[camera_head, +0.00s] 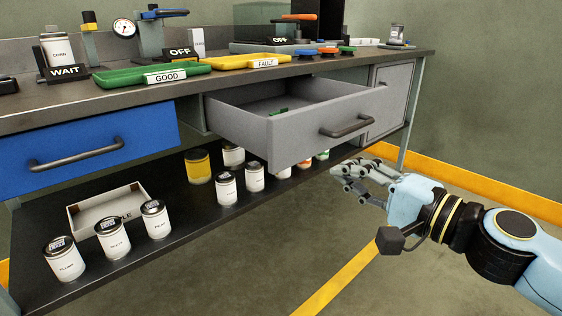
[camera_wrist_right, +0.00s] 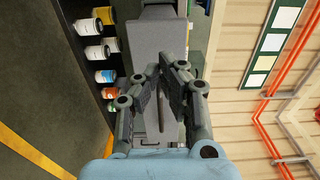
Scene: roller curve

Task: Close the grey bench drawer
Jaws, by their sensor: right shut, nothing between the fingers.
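The grey drawer (camera_head: 290,132) stands pulled out from the bench in the head view, with a dark bar handle (camera_head: 347,126) on its front. A small green thing (camera_head: 278,111) shows inside it. My right gripper (camera_head: 338,176) is shut and empty, in front of and below the handle, apart from the drawer as far as I can see. In the right wrist view the shut fingers (camera_wrist_right: 167,78) point at the grey drawer front (camera_wrist_right: 158,45), and the handle shows partly between the finger links. My left gripper is not in view.
The blue drawer (camera_head: 90,148) at left is shut. The bench top (camera_head: 50,97) carries a green tray (camera_head: 130,76), a yellow tray (camera_head: 245,63) and signs. Several cans and a white box (camera_head: 90,214) stand on the lower shelf. The floor (camera_head: 420,270) around my right arm is clear.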

